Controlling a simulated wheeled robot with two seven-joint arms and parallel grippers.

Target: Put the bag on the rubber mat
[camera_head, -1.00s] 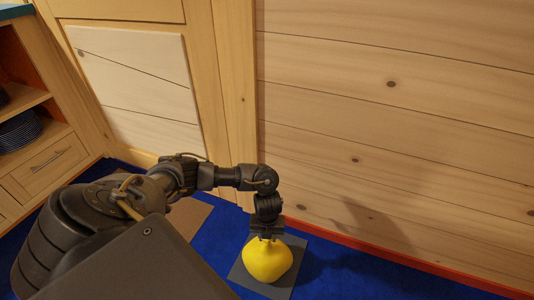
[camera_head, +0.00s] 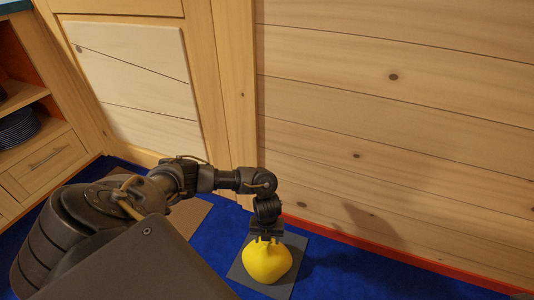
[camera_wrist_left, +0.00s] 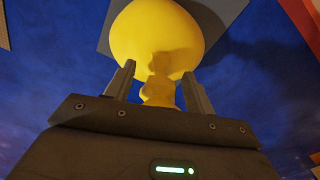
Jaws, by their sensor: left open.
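The yellow bag (camera_head: 267,263) sits on the grey rubber mat (camera_head: 292,244), which lies on the blue floor near the wall. My left gripper (camera_head: 266,237) points down at the bag's top. In the left wrist view, the bag's body (camera_wrist_left: 157,38) is beyond the fingertips and its narrow neck stands between the two fingers (camera_wrist_left: 158,84). The fingers are open, with gaps beside the neck. The mat also shows in the left wrist view (camera_wrist_left: 222,8), behind the bag. My right gripper is not in view.
A plank wall (camera_head: 400,120) with a red baseboard stands right behind the mat. A brown mat (camera_head: 187,217) lies to the left, partly behind my arm. A wooden shelf unit (camera_head: 45,165) with dark plates stands at the far left. Blue floor is clear to the right.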

